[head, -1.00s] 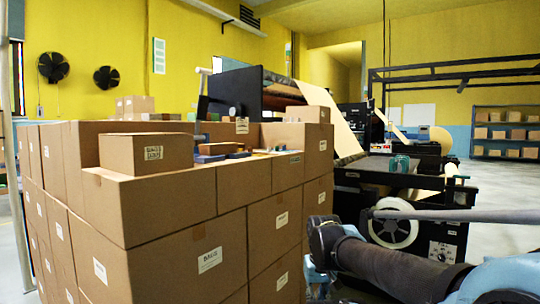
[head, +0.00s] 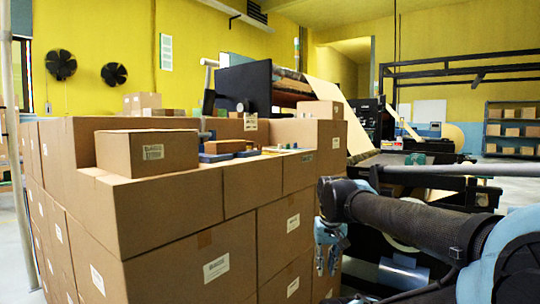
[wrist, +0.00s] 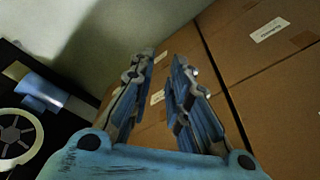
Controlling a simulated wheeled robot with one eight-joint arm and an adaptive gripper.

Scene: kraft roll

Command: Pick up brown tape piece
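My gripper (head: 330,245) hangs fingers down beside the right face of the box stack in the head view. In the wrist view my gripper (wrist: 164,57) has its two blue fingers apart with nothing between them. On top of the stack, a small brown block-like piece (head: 225,146) lies among blue and yellow items in the head view, apart from my gripper. I cannot tell for certain whether it is the brown tape piece. No piece of tape shows in the wrist view.
The stack of cardboard boxes (head: 170,235) fills the left and middle, with a loose box (head: 150,153) on top. A blue item (head: 215,157) lies beside the brown piece. A black paper machine (head: 390,170) with a kraft sheet (head: 335,95) stands behind my arm.

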